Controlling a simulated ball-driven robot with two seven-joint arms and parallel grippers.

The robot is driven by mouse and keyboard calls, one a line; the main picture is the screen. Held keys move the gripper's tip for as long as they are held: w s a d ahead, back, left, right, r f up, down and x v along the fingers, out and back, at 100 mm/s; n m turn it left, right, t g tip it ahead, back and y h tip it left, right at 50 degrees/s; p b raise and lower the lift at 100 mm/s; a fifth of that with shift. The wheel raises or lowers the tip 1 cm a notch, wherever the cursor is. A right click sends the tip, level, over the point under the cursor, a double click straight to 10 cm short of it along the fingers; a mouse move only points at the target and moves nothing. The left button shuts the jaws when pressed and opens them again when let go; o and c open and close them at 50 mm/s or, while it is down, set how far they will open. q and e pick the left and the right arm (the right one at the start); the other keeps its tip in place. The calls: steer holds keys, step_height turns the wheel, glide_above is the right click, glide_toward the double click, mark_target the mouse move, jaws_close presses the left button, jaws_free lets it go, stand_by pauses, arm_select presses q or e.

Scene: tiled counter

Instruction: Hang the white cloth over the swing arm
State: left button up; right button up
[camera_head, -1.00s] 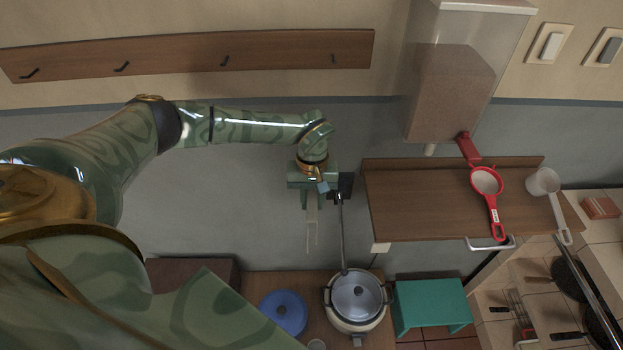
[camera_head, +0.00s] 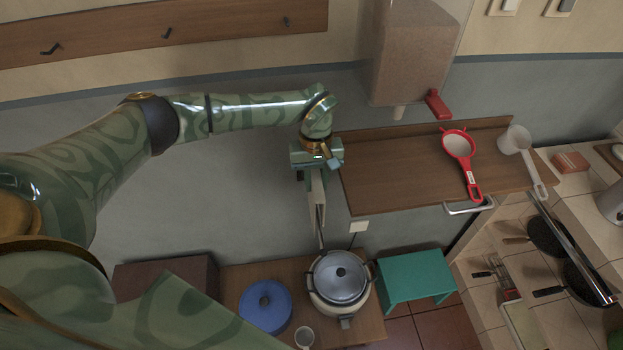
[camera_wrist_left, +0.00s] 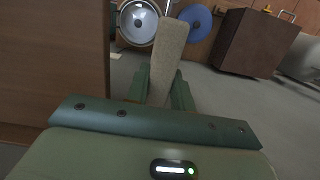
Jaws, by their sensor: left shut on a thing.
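My left gripper (camera_head: 317,172) is shut on the white cloth (camera_head: 317,203), which hangs below it as a narrow pale strip. In the left wrist view the cloth (camera_wrist_left: 168,60) looks grey-beige and stretches away from between the fingers (camera_wrist_left: 160,90). The swing arm (camera_head: 320,235) shows in the head view as a thin metal rod just below the gripper, beside or behind the cloth's lower end. Its wall mount is hidden behind my gripper. I cannot tell whether the cloth touches the rod. My right gripper is not in view.
A wooden shelf (camera_head: 400,185) with a red strainer (camera_head: 459,147) is close to the gripper's right. Bare wall (camera_head: 220,190) lies to the left.

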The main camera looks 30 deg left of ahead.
arm_select(q)
step_height(320, 180, down, 3)
steer(key=shift+b, duration=0.75)
steer(key=shift+f+b, duration=2.1)
steer(key=shift+f, duration=1.25)
steer(key=o, duration=1)
steer(key=shift+o, duration=0.2)
